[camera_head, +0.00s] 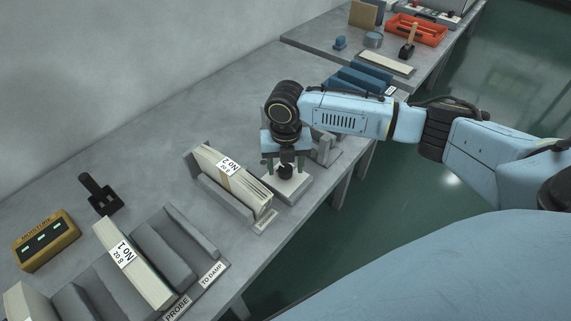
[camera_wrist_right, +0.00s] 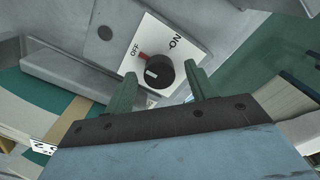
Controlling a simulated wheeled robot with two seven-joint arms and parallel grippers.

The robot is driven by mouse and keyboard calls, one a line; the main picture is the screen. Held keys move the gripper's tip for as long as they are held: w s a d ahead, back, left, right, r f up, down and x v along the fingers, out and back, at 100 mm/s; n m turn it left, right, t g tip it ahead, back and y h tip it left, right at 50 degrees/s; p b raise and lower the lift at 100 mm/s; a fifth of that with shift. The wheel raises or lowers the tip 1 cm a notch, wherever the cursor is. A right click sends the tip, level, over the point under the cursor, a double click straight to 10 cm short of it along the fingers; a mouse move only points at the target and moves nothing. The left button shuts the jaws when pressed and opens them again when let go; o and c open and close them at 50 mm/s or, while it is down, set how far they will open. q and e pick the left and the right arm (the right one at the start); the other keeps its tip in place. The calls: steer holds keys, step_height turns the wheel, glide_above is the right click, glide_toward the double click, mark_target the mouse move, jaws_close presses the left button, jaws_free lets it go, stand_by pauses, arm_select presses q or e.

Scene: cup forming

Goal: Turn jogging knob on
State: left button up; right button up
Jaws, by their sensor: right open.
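The black jogging knob (camera_wrist_right: 160,74) sits on a white plate (camera_wrist_right: 180,45) marked OFF and ON. A red mark on the knob's side points toward OFF. In the head view the knob (camera_head: 285,172) is partly under my right gripper (camera_head: 284,166), and its plate (camera_head: 292,188) lies on the table's front part. My right gripper (camera_wrist_right: 163,90) is open, pointing down, with one green finger on each side of the knob in the wrist view. I cannot tell whether the fingers touch it. My left gripper is not in view.
A holder with stacked boards marked No 2 (camera_head: 232,178) stands just left of the knob plate. Grey blocks (camera_head: 327,150) stand close on the right. Further left are boards marked No 1 (camera_head: 133,262) and a yellow moisture meter (camera_head: 45,240). An orange tray (camera_head: 416,32) is at the far end.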

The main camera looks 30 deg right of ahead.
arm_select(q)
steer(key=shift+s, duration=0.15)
arm_select(e)
steer(key=shift+c, duration=0.8)
steer(key=c, duration=0.8)
steer(key=shift+r+m+p, duration=0.15)
steer(key=shift+m+p, duration=0.25)
steer(key=shift+p, duration=0.35)
steer(key=shift+c, duration=0.2)
steer(key=m+p, duration=0.6)
steer(key=p, duration=0.2)
steer(key=shift+r+m, duration=0.1)
steer(key=shift+m, duration=0.2)
steer(key=m+p, duration=0.4)
steer(key=m, duration=0.1)
arm_select(q)
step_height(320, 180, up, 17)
steer(key=p, duration=0.3)
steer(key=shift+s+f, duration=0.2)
arm_select(e)
steer(key=m, duration=0.5)
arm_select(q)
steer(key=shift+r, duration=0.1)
arm_select(e)
steer(key=shift+f+m, duration=0.2)
steer(key=shift+m, duration=0.2)
